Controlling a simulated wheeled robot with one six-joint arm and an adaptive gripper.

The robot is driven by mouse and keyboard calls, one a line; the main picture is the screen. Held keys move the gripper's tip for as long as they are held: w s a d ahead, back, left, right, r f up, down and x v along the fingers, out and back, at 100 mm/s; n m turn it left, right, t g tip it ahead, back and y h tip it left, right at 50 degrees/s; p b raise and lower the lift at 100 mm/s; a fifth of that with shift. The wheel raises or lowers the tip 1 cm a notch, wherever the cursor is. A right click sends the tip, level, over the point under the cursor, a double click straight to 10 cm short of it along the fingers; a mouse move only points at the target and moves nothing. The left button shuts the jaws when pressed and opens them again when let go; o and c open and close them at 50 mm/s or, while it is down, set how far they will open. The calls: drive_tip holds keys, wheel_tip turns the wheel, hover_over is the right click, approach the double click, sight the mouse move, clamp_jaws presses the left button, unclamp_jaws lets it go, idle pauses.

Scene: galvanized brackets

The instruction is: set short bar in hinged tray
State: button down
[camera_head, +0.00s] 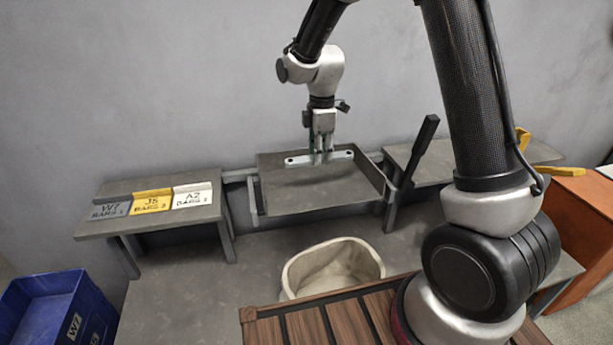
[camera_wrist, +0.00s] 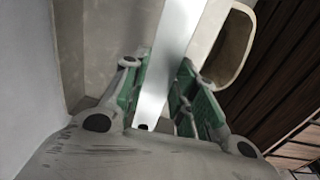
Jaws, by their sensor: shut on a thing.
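The short bar (camera_head: 297,159) is a flat, light metal strip with holes near its ends. It also shows in the wrist view (camera_wrist: 172,55), running between the green-padded fingers. My gripper (camera_head: 322,158) points down and is shut on the bar near its middle. The hinged tray (camera_head: 315,190) is a grey, shallow tray with a raised rim, between two side shelves, with a black lever handle (camera_head: 425,135) at its right. The bar lies crosswise over the tray's back part. I cannot tell whether it touches the tray floor.
A cream bin (camera_head: 352,252) stands below the tray's front. Left shelf (camera_head: 118,190) carries labelled plates W7, J5 and A2. A blue crate (camera_head: 70,300) is at lower left. A slatted wooden surface (camera_head: 300,325) lies in front. An orange-brown cabinet (camera_head: 585,215) stands at right.

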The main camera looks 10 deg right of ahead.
sight(319, 189)
wheel_tip(319, 189, down, 10)
drive_tip(key=shift+r, duration=0.1)
drive_tip(key=c, duration=1.1)
unclamp_jaws()
